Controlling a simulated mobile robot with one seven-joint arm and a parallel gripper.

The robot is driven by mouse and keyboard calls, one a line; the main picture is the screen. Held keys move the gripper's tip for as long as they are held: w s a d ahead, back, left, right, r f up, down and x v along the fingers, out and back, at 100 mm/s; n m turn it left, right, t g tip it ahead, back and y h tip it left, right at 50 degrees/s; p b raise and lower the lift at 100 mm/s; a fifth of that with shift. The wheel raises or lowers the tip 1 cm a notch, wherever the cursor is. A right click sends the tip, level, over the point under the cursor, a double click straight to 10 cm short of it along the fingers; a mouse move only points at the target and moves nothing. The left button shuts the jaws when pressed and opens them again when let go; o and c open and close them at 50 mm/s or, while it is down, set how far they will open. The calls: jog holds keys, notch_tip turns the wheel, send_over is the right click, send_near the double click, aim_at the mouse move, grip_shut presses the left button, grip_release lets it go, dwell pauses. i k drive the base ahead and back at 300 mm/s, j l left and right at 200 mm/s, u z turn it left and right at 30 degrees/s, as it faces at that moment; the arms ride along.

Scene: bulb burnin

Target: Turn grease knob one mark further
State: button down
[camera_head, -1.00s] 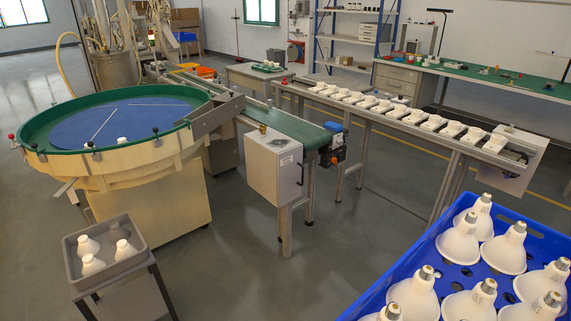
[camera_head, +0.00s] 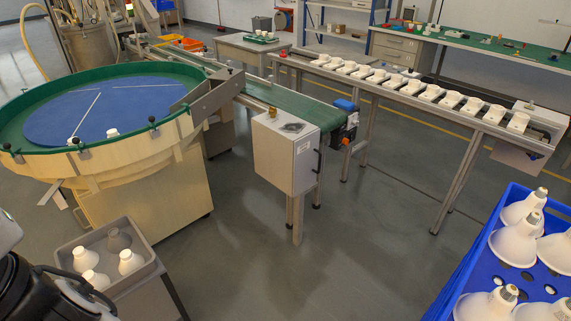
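A small brass-coloured knob (camera_head: 272,111) stands on top of the white box (camera_head: 287,156) at the near end of the green conveyor; I take it to be the grease knob. A dark round patch (camera_head: 292,127) lies beside it on the box top. Its marks are too small to read. A part of my arm shows at the lower left edge, well short of the box. My gripper is not in view.
A round feeder (camera_head: 95,110) with a green rim stands at left, a grey bin (camera_head: 108,268) of white bulbs before it. A blue crate (camera_head: 470,265) of bulbs is at lower right. A line of white holders (camera_head: 410,87) runs behind. The floor (camera_head: 340,255) before the box is clear.

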aim_at(272, 111)
jog(key=i+j, duration=0.25)
jog(key=j, duration=0.15)
jog(key=i+j, duration=0.3)
jog(key=i, duration=0.2)
jog(key=i+j, duration=0.3)
jog(key=i, duration=0.2)
jog(key=i+l, duration=0.65)
jog(key=i, duration=0.2)
